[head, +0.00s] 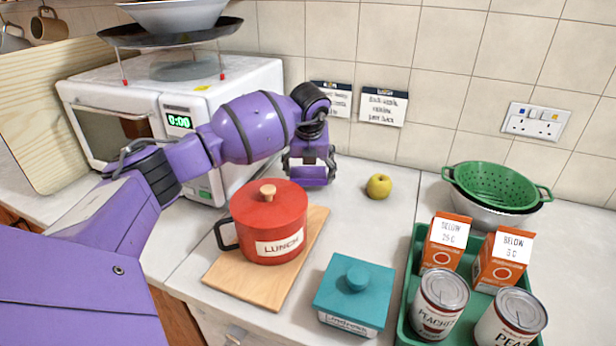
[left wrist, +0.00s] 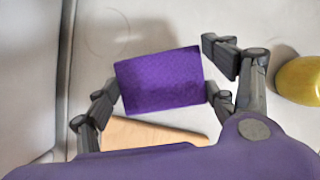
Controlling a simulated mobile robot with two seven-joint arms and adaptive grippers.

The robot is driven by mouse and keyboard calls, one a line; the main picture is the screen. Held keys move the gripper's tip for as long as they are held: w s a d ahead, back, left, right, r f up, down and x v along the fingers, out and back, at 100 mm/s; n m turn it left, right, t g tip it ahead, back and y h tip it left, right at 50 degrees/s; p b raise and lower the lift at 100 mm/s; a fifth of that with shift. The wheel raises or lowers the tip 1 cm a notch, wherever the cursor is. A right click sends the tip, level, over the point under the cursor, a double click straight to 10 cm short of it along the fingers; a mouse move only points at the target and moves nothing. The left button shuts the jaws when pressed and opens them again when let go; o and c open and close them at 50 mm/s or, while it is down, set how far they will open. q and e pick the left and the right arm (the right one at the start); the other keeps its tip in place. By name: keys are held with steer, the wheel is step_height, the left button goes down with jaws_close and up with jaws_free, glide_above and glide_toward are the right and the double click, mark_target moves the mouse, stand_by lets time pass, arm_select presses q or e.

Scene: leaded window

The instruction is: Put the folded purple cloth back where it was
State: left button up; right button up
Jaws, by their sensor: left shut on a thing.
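The folded purple cloth (left wrist: 160,80) is a flat, dark purple rectangle between the fingers of my left gripper in the left wrist view. My left gripper (head: 311,168) is shut on it, over the white counter behind the red pot in the head view. There the cloth is hard to tell from my purple arm parts. I cannot tell whether the cloth touches the counter. My right gripper is not in view.
A red pot (head: 268,222) labelled LUNCH stands on a wooden board (head: 307,243). A yellow fruit (head: 378,186) lies right of the gripper. The white microwave (head: 245,85) is left. A teal box (head: 355,290) and green tray (head: 409,285) stand front right. The counter's middle is clear.

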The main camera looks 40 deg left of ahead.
arm_select(q)
steer(key=shift+f, duration=1.3)
steer(key=shift+f, duration=0.1)
steer(key=o, duration=1.1)
steer(key=shift+r, duration=0.3)
steer(key=v, duration=1.1)
steer(key=shift+r, duration=0.35)
